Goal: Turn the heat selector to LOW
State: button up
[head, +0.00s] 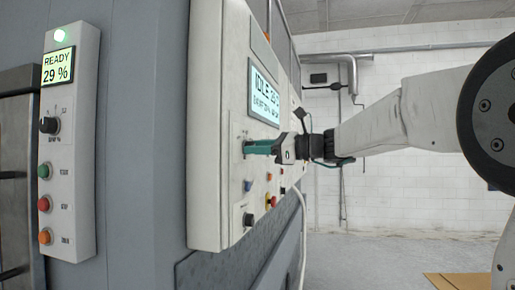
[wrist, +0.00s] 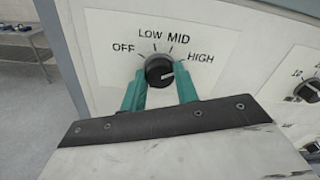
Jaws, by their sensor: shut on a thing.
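The heat selector (wrist: 159,70) is a round black knob on a white plate marked OFF, LOW, MID and HIGH. Its white pointer line faces right, toward the HIGH mark. My gripper (wrist: 160,84) has its two teal fingers on either side of the knob and is shut on it. In the head view my gripper (head: 257,147) reaches from the right to the side of the white control panel (head: 208,150). The knob itself is hidden there behind the fingers.
Another black knob (wrist: 309,90) sits to the right on the same panel. In the head view a lit display (head: 264,95) is above my gripper, with several coloured buttons and a black knob (head: 248,219) below. A narrow panel reading READY (head: 58,67) stands left.

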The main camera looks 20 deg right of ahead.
jog(key=shift+n, duration=0.3)
jog(key=n, duration=0.3)
jog(key=shift+n, duration=6.1)
jog(key=shift+f, duration=0.1)
jog(key=o, duration=1)
jog(key=shift+d, duration=0.1)
